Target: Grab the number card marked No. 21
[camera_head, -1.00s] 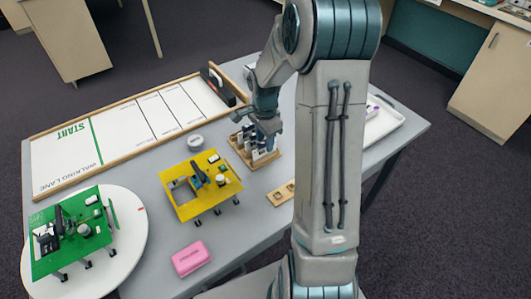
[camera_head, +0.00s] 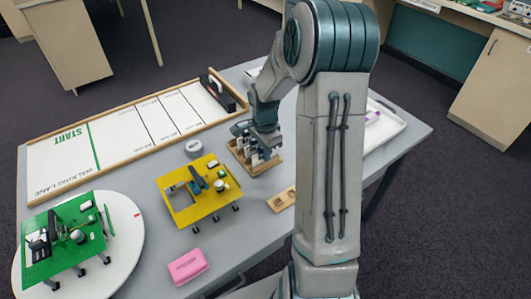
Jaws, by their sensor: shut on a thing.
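Several small upright white cards stand in a wooden card rack (camera_head: 240,158) near the middle of the table. My gripper (camera_head: 262,152) points down over this rack, with its fingers among the cards. It is shut on one of the cards (camera_head: 268,154). The numbers on the cards are too small to read, so I cannot tell which one is No. 21. My gripper and wrist hide part of the rack.
A yellow walker (camera_head: 186,209) stands left of the rack, and a green walker (camera_head: 62,262) on a round white turntable (camera_head: 128,262). A pink box (camera_head: 187,266), a grey round tin (camera_head: 193,149), a small wooden block (camera_head: 281,200) and a white tray (camera_head: 388,135) are nearby. A walking lane (camera_head: 120,137) lies behind.

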